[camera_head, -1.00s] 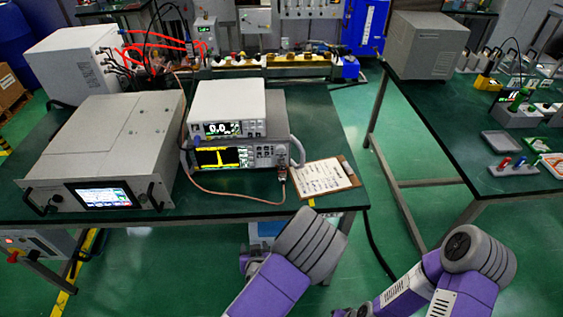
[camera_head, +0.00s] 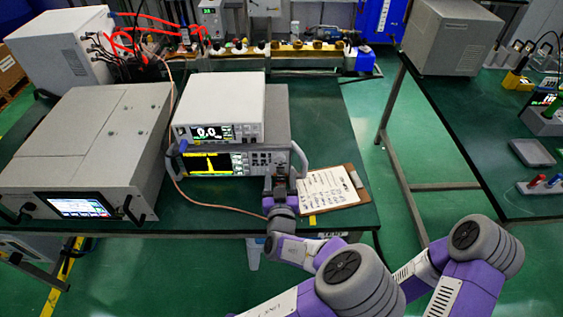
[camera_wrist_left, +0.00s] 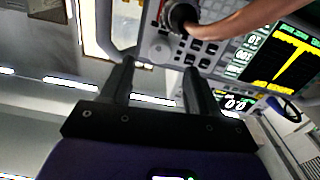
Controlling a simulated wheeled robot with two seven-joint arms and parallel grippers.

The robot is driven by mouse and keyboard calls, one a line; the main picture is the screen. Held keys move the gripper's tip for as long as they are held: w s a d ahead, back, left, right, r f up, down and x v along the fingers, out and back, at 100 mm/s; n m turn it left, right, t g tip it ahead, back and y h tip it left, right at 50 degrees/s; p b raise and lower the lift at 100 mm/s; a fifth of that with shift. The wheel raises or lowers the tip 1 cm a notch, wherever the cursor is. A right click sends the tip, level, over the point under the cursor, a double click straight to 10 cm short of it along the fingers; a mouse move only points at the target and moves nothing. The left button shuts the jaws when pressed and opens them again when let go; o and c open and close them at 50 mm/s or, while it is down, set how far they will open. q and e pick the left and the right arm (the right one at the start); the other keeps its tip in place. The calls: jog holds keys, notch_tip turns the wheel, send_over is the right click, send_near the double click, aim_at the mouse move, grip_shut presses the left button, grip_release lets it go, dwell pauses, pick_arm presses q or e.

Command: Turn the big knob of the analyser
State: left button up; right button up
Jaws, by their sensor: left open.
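The analyser (camera_head: 212,164) is the lower instrument, with a yellow trace on its screen, under a white unit in the head view. Its big knob is hard to make out there, close to my left gripper (camera_head: 281,180). In the left wrist view, a round grey knob (camera_wrist_left: 160,50) shows on the analyser's panel. My left gripper (camera_wrist_left: 158,70) is open, its two dark fingers pointing at the panel on either side of the knob's line. I cannot tell whether they touch it. My right gripper is not in view.
A copper-coloured cable (camera_head: 205,204) runs to a dark connector (camera_wrist_left: 179,16) beside the knob. The analyser's side handle (camera_head: 299,158) is close on the right. A clipboard (camera_head: 345,197) lies right of it. A large grey unit (camera_head: 85,140) stands left.

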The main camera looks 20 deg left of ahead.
aim_at(280, 160)
pick_arm(q)
jog(key=shift+b+x, duration=0.3)
jog(key=shift+x, duration=2.15)
jog(key=c, duration=1)
jog(key=shift+m+p, duration=0.5)
jog(key=shift+m, duration=1.5)
jog(key=shift+c, duration=0.2)
jog(key=shift+f, duration=0.1)
jog(key=o, duration=1)
jog(key=shift+o, duration=0.2)
